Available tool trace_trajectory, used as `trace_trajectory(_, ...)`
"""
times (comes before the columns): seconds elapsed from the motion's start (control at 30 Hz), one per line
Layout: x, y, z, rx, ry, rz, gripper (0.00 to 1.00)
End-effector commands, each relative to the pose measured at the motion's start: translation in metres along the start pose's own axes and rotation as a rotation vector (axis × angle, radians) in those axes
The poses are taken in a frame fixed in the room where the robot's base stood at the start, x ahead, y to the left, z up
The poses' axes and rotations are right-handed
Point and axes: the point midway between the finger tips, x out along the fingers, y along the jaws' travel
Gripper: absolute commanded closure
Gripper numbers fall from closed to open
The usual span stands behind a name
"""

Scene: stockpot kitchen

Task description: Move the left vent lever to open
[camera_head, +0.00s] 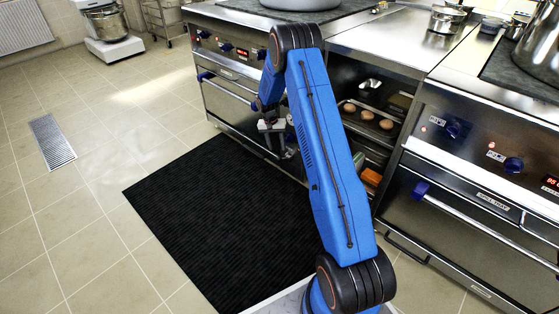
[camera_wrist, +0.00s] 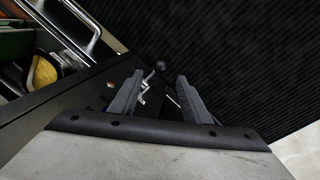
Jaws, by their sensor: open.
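A small metal lever with a dark ball knob (camera_wrist: 160,66) shows in the wrist view, between and just beyond the fingertips, against the dark floor mat. I take it for the left vent lever; its pivot and full range are partly hidden by the left finger. My gripper (camera_wrist: 160,77) is open, its two grey fingers on either side of the lever's line, and I see no clear contact. In the head view my gripper (camera_head: 272,126) is low in front of the left oven front, and the lever is too small or hidden to make out.
An open-fronted cabinet with a tray of round buns (camera_head: 367,115) stands right of the arm. The left oven (camera_head: 228,103) and right oven (camera_head: 480,225) have bar handles. A black mat (camera_head: 225,215) covers clear floor in front.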

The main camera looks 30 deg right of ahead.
Motion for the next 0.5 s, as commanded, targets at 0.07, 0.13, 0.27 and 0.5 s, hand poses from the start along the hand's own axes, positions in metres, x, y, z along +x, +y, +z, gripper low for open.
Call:
trace_trajectory(0.07, 0.016, 0.0, 0.001, 0.0, -0.003, 0.001, 0.57)
trace_trajectory(0.13, 0.028, 0.0, 0.001, 0.0, -0.002, 0.001, 0.57)
trace_trajectory(0.27, 0.051, 0.0, 0.001, -0.001, -0.002, 0.0, 0.57)
trace_trajectory(0.5, 0.084, 0.0, 0.001, -0.001, -0.001, 0.001, 0.57)
